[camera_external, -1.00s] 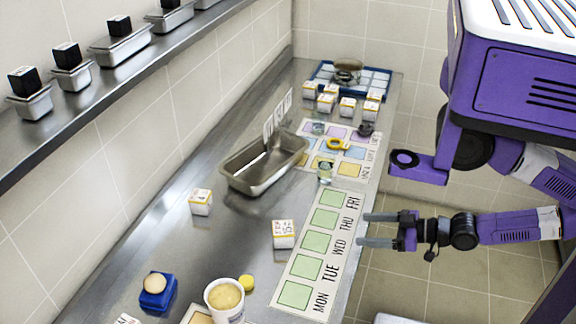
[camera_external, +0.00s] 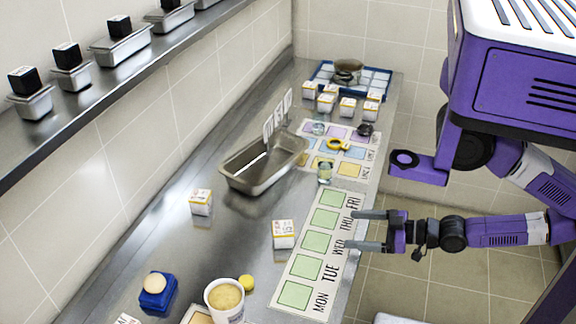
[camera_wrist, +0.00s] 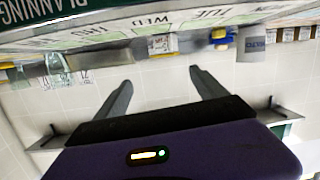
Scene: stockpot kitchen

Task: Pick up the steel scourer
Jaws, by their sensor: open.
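A small dark grey lump (camera_external: 365,129), which looks like the steel scourer, sits at the right edge of the coloured-square mat on the far part of the counter. It is small and its texture is unclear. My gripper (camera_external: 348,230) is open and empty at the counter's right edge, beside the weekday strip, nearer the camera than the lump. In the wrist view my two fingers (camera_wrist: 160,78) are spread with nothing between them. I cannot make out the scourer in the wrist view.
The coloured mat (camera_external: 351,169) also holds a yellow ring (camera_external: 338,145) and glasses (camera_external: 325,172). A steel pan (camera_external: 236,178) stands left of it. White boxes (camera_external: 284,234), a tub (camera_external: 225,299) and a blue block (camera_external: 156,296) stand nearer. The weekday strip (camera_external: 343,222) is clear.

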